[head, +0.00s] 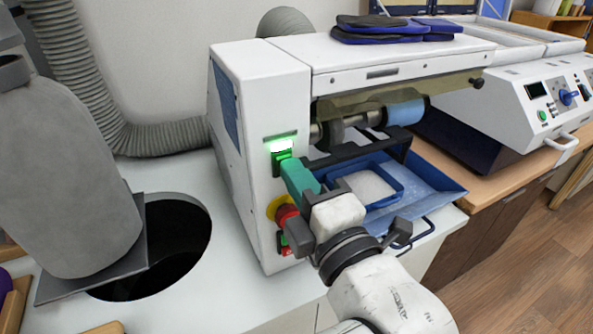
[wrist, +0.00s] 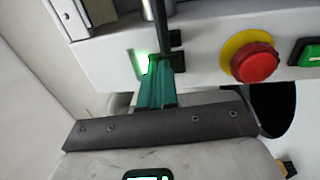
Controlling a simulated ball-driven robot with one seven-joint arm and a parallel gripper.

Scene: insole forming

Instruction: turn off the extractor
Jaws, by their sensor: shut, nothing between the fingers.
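A white machine (head: 262,75) carries a control panel on its front left face. A lit green lamp (head: 281,144) glows at the top, also in the wrist view (wrist: 143,62). A dark switch with a green part (head: 282,157) sits just below it; in the wrist view this dark switch (wrist: 176,62) is beside the lamp. No label is readable. My gripper (head: 290,166) has teal fingers, shut and empty. In the wrist view its fingertips (wrist: 160,68) are right at the lamp and switch, partly hiding them; I cannot tell if they touch.
A red emergency button (head: 285,213) on a yellow ring sits below my fingers, with a green and red button pair (head: 284,244) under it. A blue tray (head: 436,185) is right of my gripper. A grey hose (head: 80,75) and grey canister (head: 70,165) stand left.

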